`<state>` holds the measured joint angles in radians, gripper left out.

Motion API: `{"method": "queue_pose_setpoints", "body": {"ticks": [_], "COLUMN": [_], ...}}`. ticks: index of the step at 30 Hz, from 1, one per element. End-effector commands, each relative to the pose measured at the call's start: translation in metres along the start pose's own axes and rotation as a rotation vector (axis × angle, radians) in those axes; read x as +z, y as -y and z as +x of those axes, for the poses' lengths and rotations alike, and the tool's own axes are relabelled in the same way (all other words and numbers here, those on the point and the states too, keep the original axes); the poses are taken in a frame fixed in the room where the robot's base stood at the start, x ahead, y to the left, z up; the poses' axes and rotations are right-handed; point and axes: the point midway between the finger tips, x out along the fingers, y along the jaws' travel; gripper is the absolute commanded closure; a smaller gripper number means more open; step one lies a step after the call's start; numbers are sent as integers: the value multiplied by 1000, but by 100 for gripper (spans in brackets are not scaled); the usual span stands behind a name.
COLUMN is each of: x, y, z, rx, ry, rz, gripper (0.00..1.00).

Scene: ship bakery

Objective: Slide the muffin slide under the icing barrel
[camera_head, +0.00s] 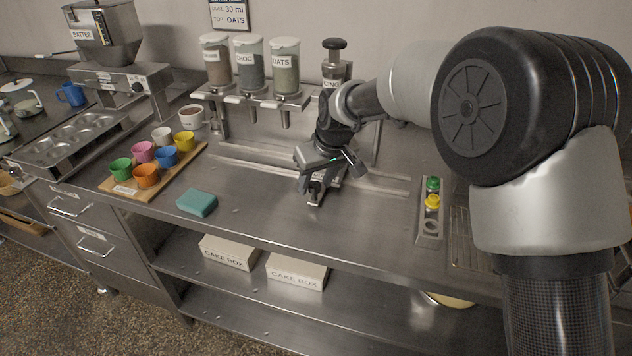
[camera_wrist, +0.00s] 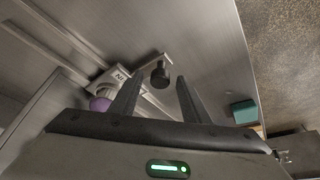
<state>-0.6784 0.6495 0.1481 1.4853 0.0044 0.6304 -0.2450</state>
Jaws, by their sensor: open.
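The muffin slide (camera_head: 315,201) is a pale metal piece with a dark round knob (camera_wrist: 160,75), low on the counter under my gripper. In the wrist view the slide's label (camera_wrist: 121,72) is partly readable, and a purple cup (camera_wrist: 99,104) shows at its far end. My gripper (camera_head: 328,177) is open, its fingertips (camera_wrist: 160,82) apart. The knob appears between and just beyond them; I cannot tell whether they touch it. The icing barrel (camera_head: 337,71), with a black plunger top, stands behind my gripper in the dispenser row, partly hidden by my arm.
Rails (camera_head: 385,181) run along the counter's back. A teal sponge (camera_head: 197,202) and a board (camera_head: 193,162) of coloured cups lie left. A holder with green and yellow nozzles (camera_head: 431,225) lies right. Labelled topping dispensers (camera_head: 250,65) stand left of the barrel. The front middle counter is clear.

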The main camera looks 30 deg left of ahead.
Motion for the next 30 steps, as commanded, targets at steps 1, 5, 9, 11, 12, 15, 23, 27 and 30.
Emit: {"method": "queue_pose_setpoints", "body": {"ticks": [1, 5, 9, 11, 12, 15, 23, 27, 30], "x": [-1, -2, -1, -2, -1, -2, -1, 0, 0], "y": [0, -1, -1, 0, 0, -1, 0, 0, 0], "z": [-6, -28, -63, -78, -88, -112, -158, -168, -171], "rx": [1, 2, 2, 2, 2, 2, 1, 0, 0], "ry": [-2, -5, -4, -5, -4, -5, -2, -1, 0], "rz": [0, 0, 1, 0, 0, 1, 0, -1, 0], "gripper": [57, 57, 57, 57, 57, 57, 57, 57, 57]}}
